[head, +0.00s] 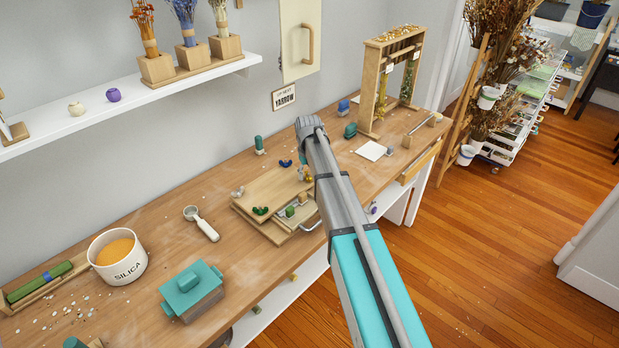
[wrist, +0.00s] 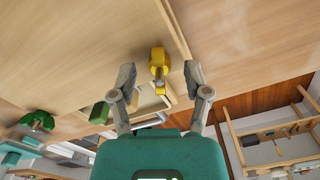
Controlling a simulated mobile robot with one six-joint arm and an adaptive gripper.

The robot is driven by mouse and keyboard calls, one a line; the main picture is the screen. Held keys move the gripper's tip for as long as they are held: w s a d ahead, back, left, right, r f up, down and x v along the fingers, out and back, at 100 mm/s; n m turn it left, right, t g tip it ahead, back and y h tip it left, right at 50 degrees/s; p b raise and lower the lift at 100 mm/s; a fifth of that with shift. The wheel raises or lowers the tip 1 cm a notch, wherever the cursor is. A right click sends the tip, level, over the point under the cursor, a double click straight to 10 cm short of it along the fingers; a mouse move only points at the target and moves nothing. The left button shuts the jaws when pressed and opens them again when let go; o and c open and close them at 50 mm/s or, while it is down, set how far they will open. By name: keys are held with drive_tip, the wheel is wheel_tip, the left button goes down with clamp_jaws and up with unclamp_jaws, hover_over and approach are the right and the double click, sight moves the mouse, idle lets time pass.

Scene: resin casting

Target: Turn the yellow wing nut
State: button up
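The yellow wing nut (wrist: 158,62) sits on a wooden board (wrist: 90,50), near its edge. In the head view it shows as a small yellow piece (head: 309,178), partly hidden by my arm. My gripper (wrist: 160,76) is open, with one finger on each side of the wing nut. A gap shows between each finger and the nut. A green wing nut (wrist: 38,121) is at the left in the wrist view and on the wooden press in the head view (head: 260,210). Blue (head: 285,163) and grey (head: 238,192) wing nuts are on it too.
An open drawer (head: 309,223) with a green piece juts out below the board. A green-capped bottle (head: 259,145), a scoop (head: 201,223), a silica tub (head: 118,258) and a teal-lidded box (head: 192,291) stand on the bench. A wooden rack (head: 371,85) stands to the right.

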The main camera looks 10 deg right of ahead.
drive_tip(key=shift+r+p, duration=1.8)
drive_tip(key=shift+f, duration=0.1)
